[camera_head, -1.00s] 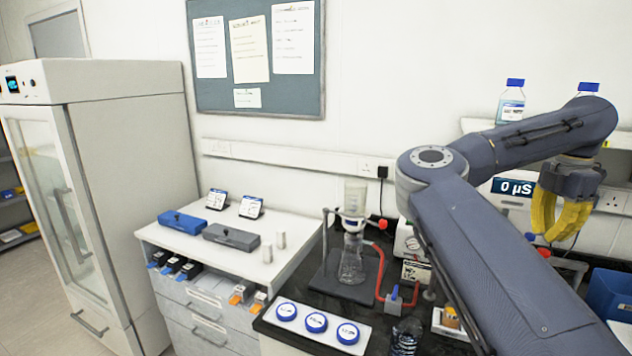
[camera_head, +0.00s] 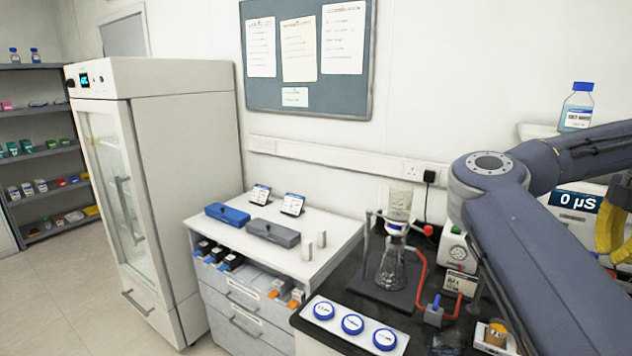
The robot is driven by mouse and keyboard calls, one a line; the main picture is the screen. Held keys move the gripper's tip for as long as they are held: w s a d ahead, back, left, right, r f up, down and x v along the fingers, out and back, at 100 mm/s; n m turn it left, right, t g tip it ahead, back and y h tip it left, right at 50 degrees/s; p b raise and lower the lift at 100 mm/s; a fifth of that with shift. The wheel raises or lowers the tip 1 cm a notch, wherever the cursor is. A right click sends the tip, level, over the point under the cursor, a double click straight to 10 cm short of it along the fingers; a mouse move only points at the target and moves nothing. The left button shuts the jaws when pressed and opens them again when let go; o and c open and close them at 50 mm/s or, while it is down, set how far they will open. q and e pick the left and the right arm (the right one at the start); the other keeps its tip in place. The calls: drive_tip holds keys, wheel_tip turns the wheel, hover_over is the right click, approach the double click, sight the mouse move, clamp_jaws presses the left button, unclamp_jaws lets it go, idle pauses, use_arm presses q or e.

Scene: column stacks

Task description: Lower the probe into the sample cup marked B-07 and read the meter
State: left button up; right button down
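The meter display (camera_head: 575,201) shows "0 µS" at the right, partly covered by my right arm. Three round cups with blue-rimmed lids stand in a row at the bench's front: a left one (camera_head: 323,310), a middle one (camera_head: 352,324) and a right one (camera_head: 384,339). Their lid labels are too small to read, so I cannot tell which is B-07. I cannot make out the probe. My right gripper (camera_head: 613,232) has yellow fingers, cut off by the right edge, well above and right of the cups. My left gripper is out of view.
A filter flask (camera_head: 391,268) with red tubing stands behind the cups on the black bench. A white drawer cabinet (camera_head: 262,262) with a blue box (camera_head: 227,214) and a grey box (camera_head: 272,232) adjoins it. A tall fridge (camera_head: 185,140) stands left. Floor at left is clear.

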drive_tip(key=shift+f, duration=0.2)
idle(0.3)
drive_tip(key=shift+f, duration=4.4)
drive_tip(key=shift+r, duration=3.55)
